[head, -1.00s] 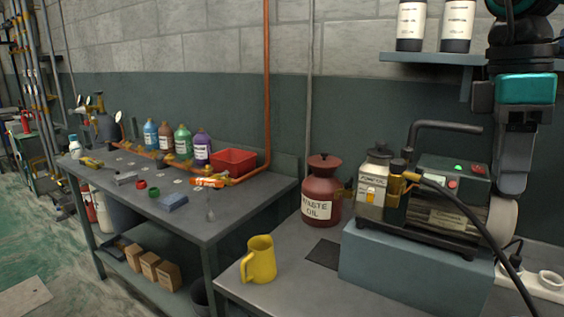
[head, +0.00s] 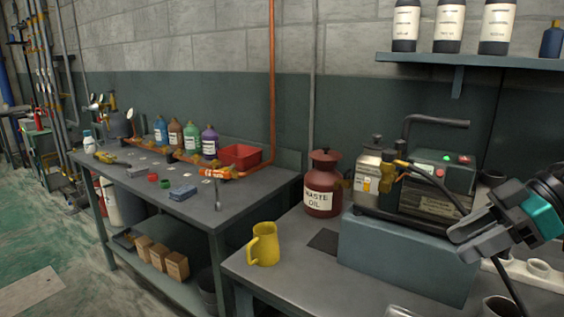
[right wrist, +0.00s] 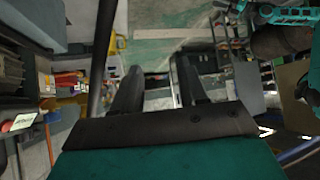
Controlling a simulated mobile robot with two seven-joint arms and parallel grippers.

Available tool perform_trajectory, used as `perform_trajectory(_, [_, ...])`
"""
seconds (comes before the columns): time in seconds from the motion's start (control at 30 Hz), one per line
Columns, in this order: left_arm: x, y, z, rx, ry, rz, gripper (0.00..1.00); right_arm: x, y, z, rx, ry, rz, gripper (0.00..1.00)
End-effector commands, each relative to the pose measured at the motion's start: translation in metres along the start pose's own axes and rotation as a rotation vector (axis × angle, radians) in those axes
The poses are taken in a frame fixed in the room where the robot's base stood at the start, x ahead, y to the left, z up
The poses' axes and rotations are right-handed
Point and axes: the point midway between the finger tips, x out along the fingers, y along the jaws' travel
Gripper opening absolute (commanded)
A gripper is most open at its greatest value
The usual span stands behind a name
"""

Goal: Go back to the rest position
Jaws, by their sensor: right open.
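My right gripper (head: 466,238) shows at the right of the head view, in front of the vacuum pump (head: 432,190) and above the bench's right part. In the right wrist view its two fingers (right wrist: 158,88) are apart, with nothing between them. The pump has a green and a red light and sits on a blue-grey block (head: 405,258). A black hose runs from its brass fitting toward my right gripper; whether they touch I cannot tell. My left gripper is not in view.
A yellow jug (head: 264,246) and a red waste oil can (head: 322,186) stand on the near bench. A farther bench (head: 235,200) holds several bottles and a red bin (head: 240,156). A wall shelf (head: 470,60) carries several bottles. Green floor lies open at left.

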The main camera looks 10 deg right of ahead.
Motion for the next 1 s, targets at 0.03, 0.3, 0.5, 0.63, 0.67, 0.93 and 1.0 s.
perform_trajectory(0.03, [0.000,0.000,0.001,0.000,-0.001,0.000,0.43,0.011,0.002,0.012,-0.001,0.094,0.030,0.43])
perform_trajectory(0.3, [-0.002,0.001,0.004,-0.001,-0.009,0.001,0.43,0.060,0.012,0.069,0.002,0.426,0.316,0.43])
perform_trajectory(0.5, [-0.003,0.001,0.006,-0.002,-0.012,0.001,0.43,0.103,0.006,0.120,0.088,0.514,0.569,0.43])
perform_trajectory(0.63, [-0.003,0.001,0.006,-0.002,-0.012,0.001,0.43,0.137,-0.009,0.153,0.175,0.500,0.715,0.43])
perform_trajectory(0.67, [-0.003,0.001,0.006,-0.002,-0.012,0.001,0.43,0.145,-0.013,0.160,0.198,0.489,0.744,0.43])
perform_trajectory(0.93, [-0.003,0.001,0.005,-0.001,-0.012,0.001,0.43,0.234,-0.075,0.206,0.428,0.312,0.890,0.43])
perform_trajectory(1.0, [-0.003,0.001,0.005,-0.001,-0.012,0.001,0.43,0.257,-0.095,0.210,0.481,0.256,0.889,0.43])
